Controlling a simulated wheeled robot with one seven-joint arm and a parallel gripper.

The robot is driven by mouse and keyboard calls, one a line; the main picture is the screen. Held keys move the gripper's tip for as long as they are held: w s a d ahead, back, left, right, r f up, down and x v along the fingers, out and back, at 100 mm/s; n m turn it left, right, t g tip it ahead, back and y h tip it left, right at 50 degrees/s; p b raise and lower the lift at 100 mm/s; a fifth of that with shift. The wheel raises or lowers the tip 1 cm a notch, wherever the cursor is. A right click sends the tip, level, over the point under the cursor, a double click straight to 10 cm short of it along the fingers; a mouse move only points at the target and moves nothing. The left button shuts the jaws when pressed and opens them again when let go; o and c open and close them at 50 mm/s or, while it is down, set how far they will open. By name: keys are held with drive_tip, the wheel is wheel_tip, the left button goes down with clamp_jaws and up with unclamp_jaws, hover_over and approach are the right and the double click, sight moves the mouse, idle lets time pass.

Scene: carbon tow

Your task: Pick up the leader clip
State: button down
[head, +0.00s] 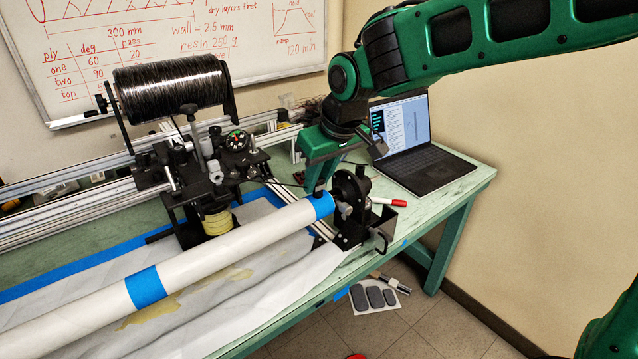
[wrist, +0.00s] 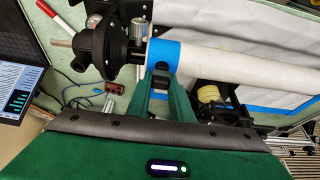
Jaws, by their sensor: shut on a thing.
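The leader clip (wrist: 161,68) looks like a small dark piece at the blue-taped end of the long white tube (head: 240,230). In the wrist view it lies between the green fingertips, against the blue tape band (wrist: 163,55). My gripper (head: 319,190) reaches down from above onto that end of the tube, beside the black chuck (head: 352,193). My gripper also shows in the wrist view (wrist: 159,78), shut on the clip. The fingers hide much of the clip, and I cannot tell whether it still touches the tube.
A black tow spool (head: 172,88) stands on the carriage at the left. Sanding blocks (head: 375,297) lie on the floor.

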drive_tip(key=shift+d+r, duration=0.1)
drive_tip(key=shift+w+r, duration=0.1)
drive_tip(key=shift+r, duration=0.45)
wheel_tip(320, 180, up, 3)
drive_tip(key=a+r, duration=0.6)
drive_tip(key=a, duration=0.5)
drive_tip(key=shift+s+a+r, duration=0.2)
drive_tip(key=shift+a+r, duration=0.1)
drive_tip(key=shift+r, duration=0.05)
